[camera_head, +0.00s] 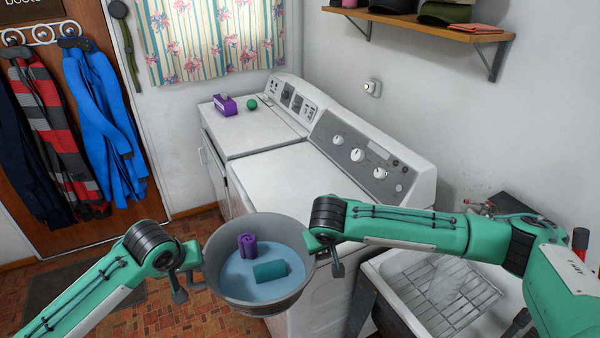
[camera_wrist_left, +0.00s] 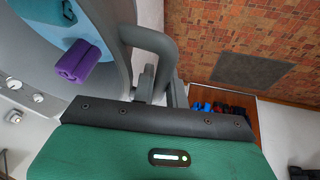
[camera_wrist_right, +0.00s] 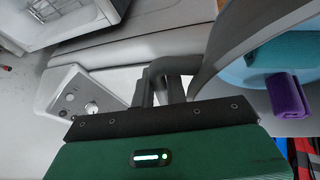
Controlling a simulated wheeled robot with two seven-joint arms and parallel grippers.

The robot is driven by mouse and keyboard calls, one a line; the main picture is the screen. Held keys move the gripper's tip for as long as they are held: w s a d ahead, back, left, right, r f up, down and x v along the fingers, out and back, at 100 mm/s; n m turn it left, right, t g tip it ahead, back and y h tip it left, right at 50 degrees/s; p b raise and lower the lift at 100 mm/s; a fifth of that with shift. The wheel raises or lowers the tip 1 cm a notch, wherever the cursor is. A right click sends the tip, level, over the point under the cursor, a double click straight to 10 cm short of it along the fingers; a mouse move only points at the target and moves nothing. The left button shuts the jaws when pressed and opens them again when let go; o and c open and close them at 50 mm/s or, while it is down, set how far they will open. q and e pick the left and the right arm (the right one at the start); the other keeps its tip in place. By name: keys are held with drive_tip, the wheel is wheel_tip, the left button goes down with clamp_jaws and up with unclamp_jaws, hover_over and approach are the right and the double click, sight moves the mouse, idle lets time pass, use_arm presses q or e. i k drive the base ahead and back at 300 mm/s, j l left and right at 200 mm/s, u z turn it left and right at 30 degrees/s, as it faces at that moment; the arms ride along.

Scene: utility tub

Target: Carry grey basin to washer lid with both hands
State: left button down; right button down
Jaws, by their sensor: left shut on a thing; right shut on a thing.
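The grey basin (camera_head: 262,303) hangs in the air in front of the white machines, with a blue inside, a purple roll (camera_head: 247,246) and a teal roll (camera_head: 270,270) in it. My left gripper (camera_head: 192,268) is shut on the basin's left handle, which shows in the left wrist view (camera_wrist_left: 158,45). My right gripper (camera_head: 325,250) is shut on its right handle, which shows in the right wrist view (camera_wrist_right: 172,66). The washer lid (camera_head: 300,185) is the flat white top of the nearer machine, behind the basin, and looks bare.
A second white machine (camera_head: 245,135) beyond carries a purple box (camera_head: 225,105) and a green ball (camera_head: 252,104). A utility sink (camera_head: 440,290) with a wire rack is at right. Coats (camera_head: 100,125) hang on the door at left. A wall shelf (camera_head: 420,24) is above.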

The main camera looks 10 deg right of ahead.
sight(291, 197)
drive_tip(key=i+l, duration=0.25)
drive_tip(key=i, duration=0.15)
drive_tip(key=i+l, duration=0.25)
drive_tip(key=i, duration=0.15)
drive_tip(key=i+l, duration=0.25)
drive_tip(key=i, duration=0.15)
